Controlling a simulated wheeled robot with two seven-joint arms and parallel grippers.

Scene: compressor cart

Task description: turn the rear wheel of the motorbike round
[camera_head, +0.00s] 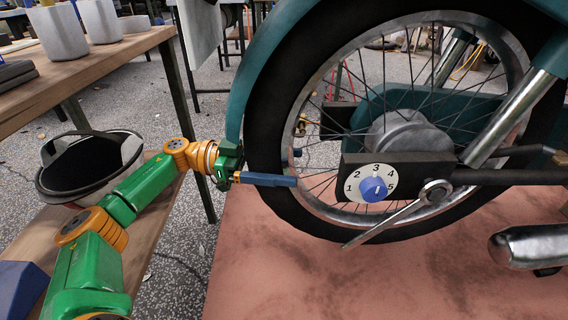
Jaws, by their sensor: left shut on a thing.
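The motorbike's rear wheel (268,125) stands upright at the right, with a black tyre, thin spokes and a grey hub (405,132). A teal mudguard (262,50) curves over it. My left gripper (231,177) is at the tyre's left edge, at about hub height or a little lower. It is shut on a blue bar (267,180), which points right across the front of the tyre towards the rim. Whether the bar touches the tyre I cannot tell. My right gripper is not in view.
A black box with a numbered dial and blue knob (373,189) sits before the wheel, beside a metal lever (385,223). A silver exhaust pipe (530,245) is at lower right.

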